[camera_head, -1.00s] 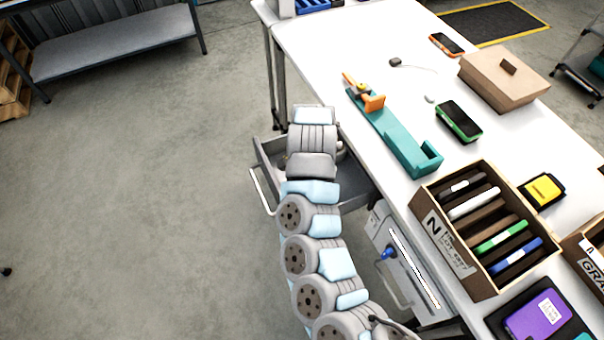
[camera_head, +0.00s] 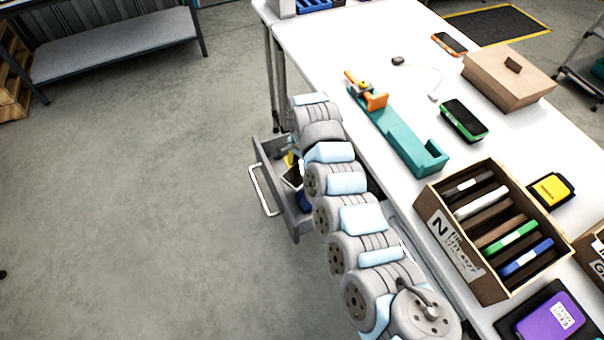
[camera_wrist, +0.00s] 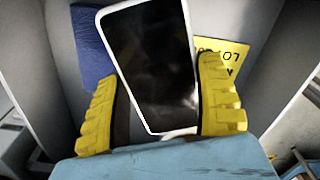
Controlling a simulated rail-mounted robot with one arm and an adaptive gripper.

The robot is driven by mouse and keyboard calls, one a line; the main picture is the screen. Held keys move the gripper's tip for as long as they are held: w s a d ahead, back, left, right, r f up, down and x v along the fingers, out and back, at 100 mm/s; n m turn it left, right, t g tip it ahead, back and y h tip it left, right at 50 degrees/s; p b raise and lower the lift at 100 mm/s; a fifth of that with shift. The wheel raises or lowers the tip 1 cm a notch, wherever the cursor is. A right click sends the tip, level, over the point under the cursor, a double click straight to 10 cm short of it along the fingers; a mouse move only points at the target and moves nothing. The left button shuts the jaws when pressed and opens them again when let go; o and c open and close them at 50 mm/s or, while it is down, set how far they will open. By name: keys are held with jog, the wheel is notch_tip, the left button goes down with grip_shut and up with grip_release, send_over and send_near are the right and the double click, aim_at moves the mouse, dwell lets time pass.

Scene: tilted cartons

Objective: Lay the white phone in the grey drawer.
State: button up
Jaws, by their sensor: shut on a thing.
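The white phone (camera_wrist: 152,60) has a white rim and a dark screen. In the wrist view it sits between the yellow fingers of my gripper (camera_wrist: 157,72), which is shut on it. The grey drawer (camera_head: 264,168) stands open at the table's left side, and its grey walls (camera_wrist: 240,20) flank the phone in the wrist view. The phone also shows within the drawer's outline in the head view (camera_head: 292,178). Whether it touches the drawer floor I cannot tell. My arm hides the drawer's right part.
In the drawer, a blue thing (camera_wrist: 90,45) lies left of the phone and a yellow labelled thing (camera_wrist: 222,60) lies right, partly behind it. On the white table (camera_head: 330,40) are a teal holder (camera_head: 405,137), a slotted box (camera_head: 447,242) and a green-edged phone (camera_head: 463,120).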

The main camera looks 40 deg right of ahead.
aim_at(302, 167)
jog(key=shift+w+d+f+b, duration=0.25)
jog(key=shift+w+f+b, duration=0.25)
jog(key=shift+f, duration=0.2)
jog(key=shift+w+d+f+b, duration=0.25)
jog(key=shift+w+f+b, duration=0.25)
jog(key=shift+f, duration=0.2)
notch_tip(302, 167, down, 2)
jog(key=shift+w+f+b, duration=0.1)
jog(key=shift+f+b, duration=0.15)
jog(key=shift+b, duration=0.25)
jog(key=shift+f, duration=0.25)
jog(key=shift+c, duration=0.6)
jog(key=o, duration=1.1)
jog(key=shift+r, duration=0.15)
notch_tip(302, 167, up, 12)
jog(key=p, duration=0.4)
